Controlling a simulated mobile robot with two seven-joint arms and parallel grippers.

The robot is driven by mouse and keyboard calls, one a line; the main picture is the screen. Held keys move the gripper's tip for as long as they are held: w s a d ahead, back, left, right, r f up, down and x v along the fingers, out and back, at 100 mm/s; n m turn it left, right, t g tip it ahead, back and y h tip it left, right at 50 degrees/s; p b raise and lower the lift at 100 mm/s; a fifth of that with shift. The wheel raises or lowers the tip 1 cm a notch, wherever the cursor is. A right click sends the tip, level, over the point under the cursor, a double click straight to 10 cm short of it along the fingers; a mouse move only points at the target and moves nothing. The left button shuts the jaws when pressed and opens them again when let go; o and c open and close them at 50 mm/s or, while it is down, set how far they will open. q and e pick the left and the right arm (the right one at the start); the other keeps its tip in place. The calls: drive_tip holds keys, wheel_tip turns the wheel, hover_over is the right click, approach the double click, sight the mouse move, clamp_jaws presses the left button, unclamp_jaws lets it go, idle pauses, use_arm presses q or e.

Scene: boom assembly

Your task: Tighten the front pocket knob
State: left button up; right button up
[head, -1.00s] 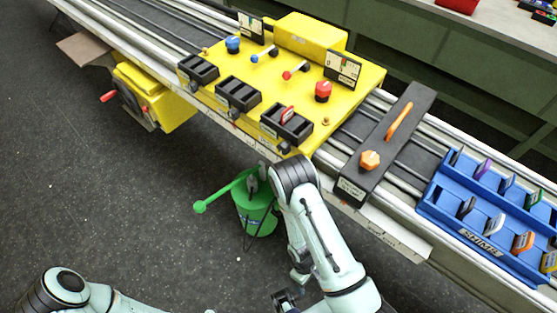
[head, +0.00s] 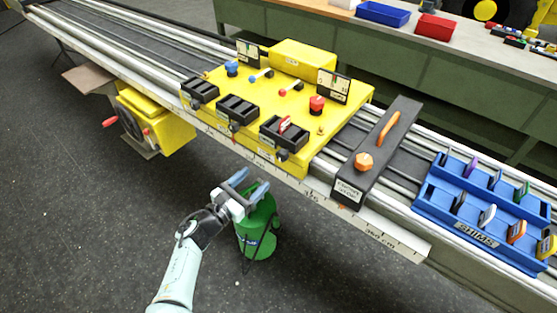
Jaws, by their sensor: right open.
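A yellow carriage (head: 345,112) sits on the rails and carries a row of black pockets along its near side. The nearest pocket (head: 300,138) holds a red-marked card (head: 285,124). A small dark knob (head: 283,155) is on that pocket's near face. Similar knobs show below the middle pocket (head: 237,109) and the far pocket (head: 199,92). I cannot tell from the picture which is called front. My right gripper (head: 254,179) is open and empty, below and left of the nearest pocket's knob and apart from it. My left gripper is out of view.
A black clamp block (head: 378,155) with an orange knob (head: 364,161) crosses the rails to the right. A blue shim tray (head: 470,225) is further right. The floor at left is clear.

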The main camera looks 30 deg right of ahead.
sight(280, 157)
drive_tip(key=x, duration=1.2)
drive_tip(key=shift+f, duration=0.1)
drive_tip(key=c, duration=1)
